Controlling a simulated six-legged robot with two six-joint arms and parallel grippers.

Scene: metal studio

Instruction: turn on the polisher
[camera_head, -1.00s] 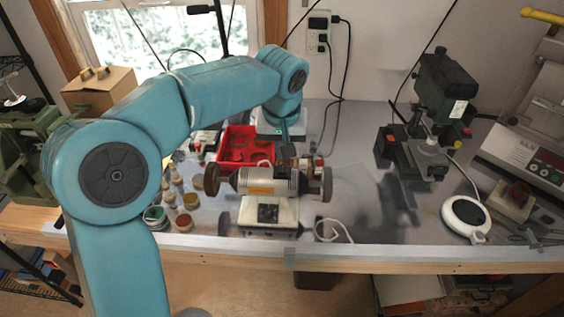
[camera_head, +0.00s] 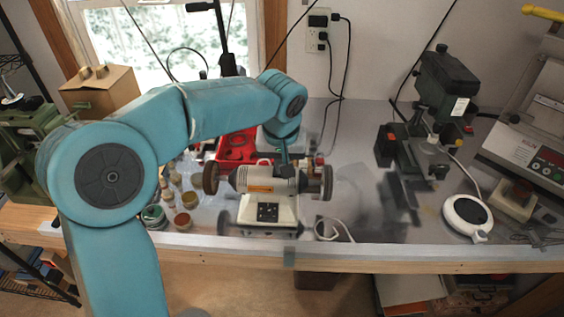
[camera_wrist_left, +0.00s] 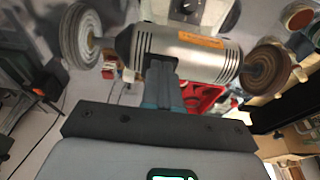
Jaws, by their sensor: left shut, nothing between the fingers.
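The polisher (camera_head: 253,181) stands near the front edge of the bench, with a silver motor and a wheel at each end. Its pale base carries a black switch panel (camera_head: 268,212) on the front. In the left wrist view, the motor (camera_wrist_left: 192,56) spans the upper part, with an orange label and the wheels on both sides. My left gripper (camera_head: 286,168) is shut and empty, at the top of the motor; whether it touches cannot be told. In the wrist view the gripper (camera_wrist_left: 162,68) overlaps the motor. My right gripper is not in view.
A red tray (camera_head: 236,148) lies behind the polisher. Small jars (camera_head: 183,221) stand to its left. A drill press (camera_head: 445,88) and a round white device (camera_head: 466,215) stand farther right. Clear bench lies between.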

